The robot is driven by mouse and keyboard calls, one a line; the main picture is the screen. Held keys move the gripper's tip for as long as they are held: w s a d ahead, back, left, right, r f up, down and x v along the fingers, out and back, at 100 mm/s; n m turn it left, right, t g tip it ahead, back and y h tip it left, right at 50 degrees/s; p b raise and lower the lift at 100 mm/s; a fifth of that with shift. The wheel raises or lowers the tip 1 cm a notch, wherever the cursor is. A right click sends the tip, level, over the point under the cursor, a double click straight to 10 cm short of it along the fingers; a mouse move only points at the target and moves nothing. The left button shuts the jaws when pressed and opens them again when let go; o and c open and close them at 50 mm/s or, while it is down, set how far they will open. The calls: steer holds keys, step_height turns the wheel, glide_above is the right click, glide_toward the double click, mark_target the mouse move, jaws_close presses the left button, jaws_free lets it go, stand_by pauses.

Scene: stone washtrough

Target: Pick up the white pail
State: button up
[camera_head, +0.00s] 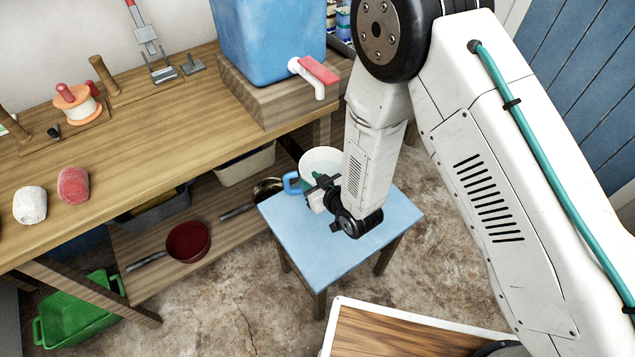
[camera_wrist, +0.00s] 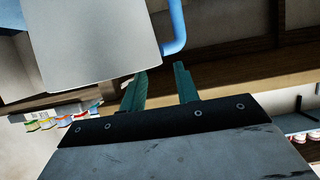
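The white pail (camera_head: 322,158) stands upright on a small blue-topped stool (camera_head: 330,250). Its blue handle (camera_head: 291,183) sticks out to the left of its body. My gripper (camera_head: 312,178) is in front of the pail, close to the handle, and partly hides the pail's side. In the wrist view, the pail (camera_wrist: 90,45) fills the upper left, and the handle (camera_wrist: 178,30) curves down its right side. My two teal fingers (camera_wrist: 161,72) are apart, with the handle's lower end just beyond the gap between their tips. Nothing shows held. Whether a finger touches the pail, I cannot tell.
A wooden workbench (camera_head: 130,135) stands left and behind, with a blue water container (camera_head: 270,45) and its tap overhanging near the pail. Pans, including a red one (camera_head: 188,241), sit on the lower shelf. A green crate (camera_head: 80,308) is on the floor. The stool's front is clear.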

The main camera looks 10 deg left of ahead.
steer(key=x, duration=0.3)
steer(key=shift+w+a+f, duration=0.15)
steer(key=shift+w+f, duration=0.05)
steer(key=shift+f, duration=0.05)
jaws_close()
stand_by(1.1)
